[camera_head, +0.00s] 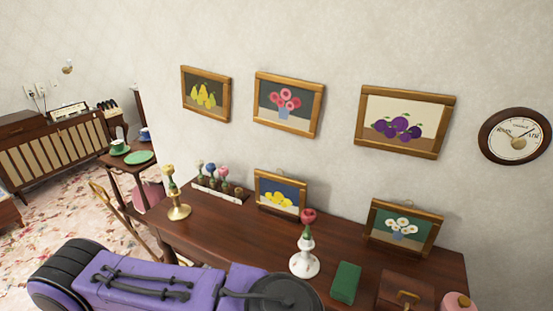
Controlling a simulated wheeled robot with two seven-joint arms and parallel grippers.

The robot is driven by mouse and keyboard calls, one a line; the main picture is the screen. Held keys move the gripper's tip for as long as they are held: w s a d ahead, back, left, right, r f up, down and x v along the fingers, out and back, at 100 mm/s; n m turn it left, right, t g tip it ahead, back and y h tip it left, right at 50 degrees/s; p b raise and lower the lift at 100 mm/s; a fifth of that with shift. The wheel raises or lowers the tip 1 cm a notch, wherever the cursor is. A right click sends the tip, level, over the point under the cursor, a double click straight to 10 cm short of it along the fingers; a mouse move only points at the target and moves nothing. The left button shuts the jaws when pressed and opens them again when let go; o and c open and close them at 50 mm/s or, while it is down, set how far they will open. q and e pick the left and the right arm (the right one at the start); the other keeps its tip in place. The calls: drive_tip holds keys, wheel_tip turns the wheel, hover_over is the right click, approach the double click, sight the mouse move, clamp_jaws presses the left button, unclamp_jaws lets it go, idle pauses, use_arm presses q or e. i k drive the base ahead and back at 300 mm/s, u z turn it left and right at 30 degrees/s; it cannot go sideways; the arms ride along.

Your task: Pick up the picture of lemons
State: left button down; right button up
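The picture of lemons (280,192) is a small wooden-framed picture with yellow fruit on a blue ground. It stands on the dark wooden desk (228,234), leaning back against the wall. Neither of my grippers is in view. Only a purple and black arm link of mine crosses the bottom of the view, apart from the picture.
Pictures of pears (205,94), pink flowers (288,104) and plums (403,121) hang above.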

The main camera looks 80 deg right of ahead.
sight(285, 194)
drive_tip(key=z, duration=1.85)
